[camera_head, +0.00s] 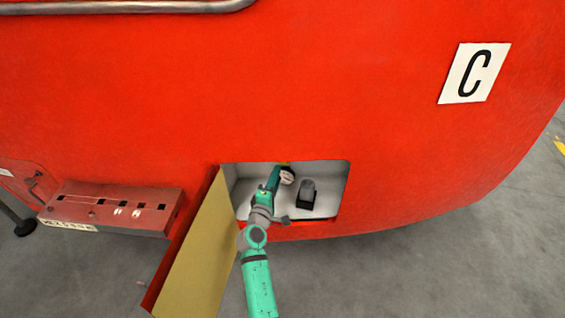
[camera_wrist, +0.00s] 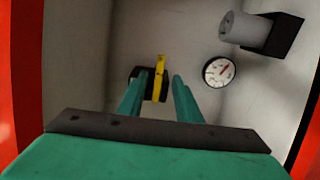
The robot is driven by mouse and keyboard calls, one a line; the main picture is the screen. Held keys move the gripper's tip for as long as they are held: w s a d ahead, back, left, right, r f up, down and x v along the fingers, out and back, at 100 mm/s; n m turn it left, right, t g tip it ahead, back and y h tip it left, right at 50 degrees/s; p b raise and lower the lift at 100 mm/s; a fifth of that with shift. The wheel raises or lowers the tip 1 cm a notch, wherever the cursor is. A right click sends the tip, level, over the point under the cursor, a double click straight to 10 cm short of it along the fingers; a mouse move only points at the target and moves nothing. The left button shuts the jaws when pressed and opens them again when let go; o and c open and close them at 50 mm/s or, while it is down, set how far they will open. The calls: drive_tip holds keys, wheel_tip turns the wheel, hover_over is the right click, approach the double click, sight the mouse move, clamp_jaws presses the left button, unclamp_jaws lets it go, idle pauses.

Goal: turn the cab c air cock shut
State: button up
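In the wrist view the air cock is a yellow lever (camera_wrist: 160,72) on a black body (camera_wrist: 150,87) at the back wall, and the lever stands upright in the picture. My gripper (camera_wrist: 161,74) is open, with one green finger to each side of the lever in the picture. I cannot tell whether the fingertips reach it or touch it. In the head view my gripper (camera_head: 275,172) is inside the recess and mostly hides the cock.
A round white gauge (camera_wrist: 218,71) is right of the cock. A grey cylinder on a black block (camera_wrist: 248,31) sits further right. The recess's yellowish door (camera_head: 197,255) hangs open at the left, near my arm. A red box (camera_head: 113,205) juts out further left.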

sight(282, 162)
drive_tip(key=x, duration=0.8)
drive_tip(key=shift+w, duration=0.4)
clamp_jaws()
